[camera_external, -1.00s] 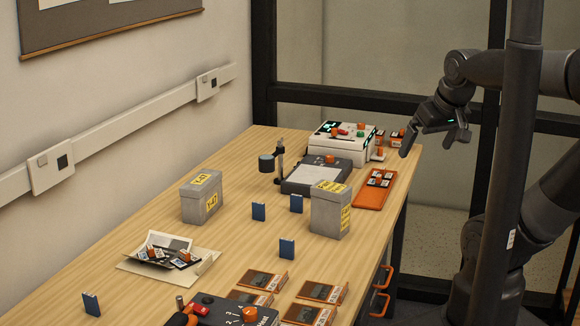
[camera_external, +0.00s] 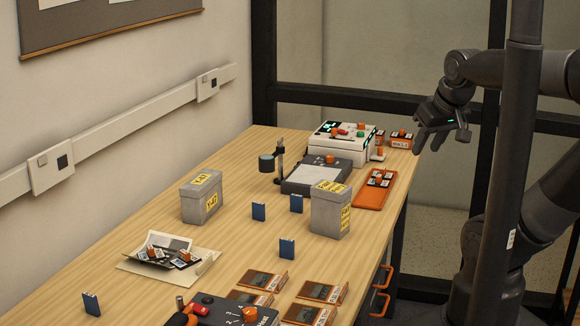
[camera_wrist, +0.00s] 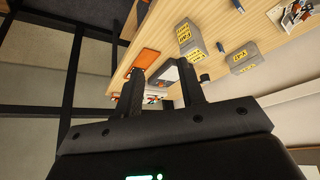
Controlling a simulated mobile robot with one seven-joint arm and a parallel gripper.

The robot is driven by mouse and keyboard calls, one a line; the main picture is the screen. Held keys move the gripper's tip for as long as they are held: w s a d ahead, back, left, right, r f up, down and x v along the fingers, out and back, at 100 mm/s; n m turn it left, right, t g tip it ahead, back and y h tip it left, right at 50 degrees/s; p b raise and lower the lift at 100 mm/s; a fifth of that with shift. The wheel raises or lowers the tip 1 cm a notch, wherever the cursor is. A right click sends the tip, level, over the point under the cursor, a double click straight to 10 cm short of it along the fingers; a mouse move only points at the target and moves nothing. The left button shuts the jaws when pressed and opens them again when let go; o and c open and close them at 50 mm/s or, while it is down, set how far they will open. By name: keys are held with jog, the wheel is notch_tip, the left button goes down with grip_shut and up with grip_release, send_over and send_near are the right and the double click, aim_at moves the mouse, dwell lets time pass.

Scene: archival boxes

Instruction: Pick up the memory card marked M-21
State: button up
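No marking M-21 can be read in either view, so I cannot tell which item is that card. Small dark and white card-like pieces (camera_external: 380,178) with orange parts lie on an orange tray (camera_external: 367,197) at the table's right edge. Similar pieces (camera_external: 184,258) lie on a dark sheet over an opened paper folder at the left. More small labelled orange-and-white items (camera_external: 400,140) stand by the white device. My gripper (camera_external: 428,150) is in the air beyond the table's far right edge, fingers downward. In the wrist view my gripper (camera_wrist: 161,72) has its fingers apart, with nothing held.
Two grey boxes with yellow labels (camera_external: 201,197) (camera_external: 330,210) stand upright mid-table. Small blue upright pieces (camera_external: 258,211) stand between and around them. A white device (camera_external: 341,144) and a dark-framed pad (camera_external: 303,181) are at the back. Orange-framed slabs (camera_external: 319,292) lie in front.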

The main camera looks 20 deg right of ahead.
jog(key=n+g+y, duration=0.1)
jog(key=n+g, duration=0.3)
jog(key=n, duration=0.4)
send_over(287, 240)
jog(key=d, duration=0.1)
jog(key=f, duration=1.7)
jog(key=shift+s+d, duration=0.15)
jog(key=shift+s, duration=0.2)
jog(key=f, duration=0.3)
jog(key=a+f, duration=0.1)
jog(key=f, duration=0.3)
jog(key=w+f, duration=0.1)
jog(key=f, duration=0.2)
jog(key=shift+a+f, duration=0.15)
jog(key=shift+f, duration=0.15)
jog(key=shift+c, duration=0.6)
grip_shut()
